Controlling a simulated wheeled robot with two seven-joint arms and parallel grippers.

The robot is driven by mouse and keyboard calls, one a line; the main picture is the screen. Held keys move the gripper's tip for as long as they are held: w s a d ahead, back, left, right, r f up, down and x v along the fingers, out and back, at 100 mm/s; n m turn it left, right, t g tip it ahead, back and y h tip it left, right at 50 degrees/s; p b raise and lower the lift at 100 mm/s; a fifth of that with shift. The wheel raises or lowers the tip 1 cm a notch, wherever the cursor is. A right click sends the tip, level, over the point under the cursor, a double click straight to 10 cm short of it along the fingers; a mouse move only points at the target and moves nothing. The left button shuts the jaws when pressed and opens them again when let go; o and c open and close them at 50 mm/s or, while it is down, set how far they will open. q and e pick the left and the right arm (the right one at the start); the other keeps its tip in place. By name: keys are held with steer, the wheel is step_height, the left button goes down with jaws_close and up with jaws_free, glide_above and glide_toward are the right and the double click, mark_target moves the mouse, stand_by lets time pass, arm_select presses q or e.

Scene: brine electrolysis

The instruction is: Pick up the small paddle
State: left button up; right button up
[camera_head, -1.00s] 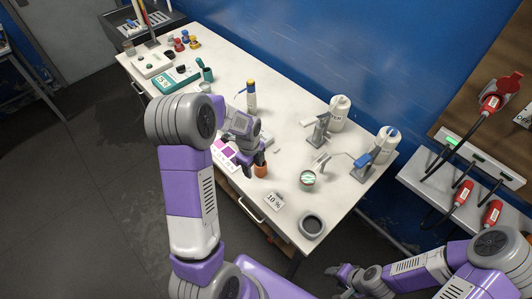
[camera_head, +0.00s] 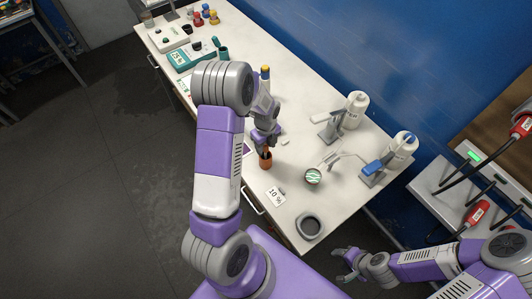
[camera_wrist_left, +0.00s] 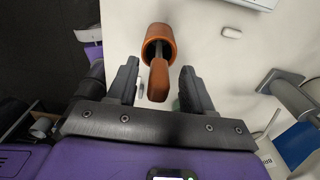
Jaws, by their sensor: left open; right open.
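An orange-brown cup (camera_head: 265,161) stands on the white table below my left gripper (camera_head: 265,138). In the left wrist view a brown handle (camera_wrist_left: 158,78), seemingly the small paddle's, rises from the cup (camera_wrist_left: 158,41) on a thin dark stem. The paddle's lower end is hidden inside the cup. In that view my left gripper (camera_wrist_left: 160,80) is open, with one finger on each side of the handle and a gap on both sides. My right gripper (camera_head: 345,262) is open and empty, off the table's front right corner.
A striped round container (camera_head: 313,176), a "10 %" card (camera_head: 275,196) and a grey dish (camera_head: 310,225) stand near the cup. Pump-like stands and white bottles (camera_head: 355,109) are to the right.

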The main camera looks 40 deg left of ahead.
arm_select(q)
steer(key=shift+f, duration=0.2)
steer(key=shift+s, duration=0.15)
jaws_close()
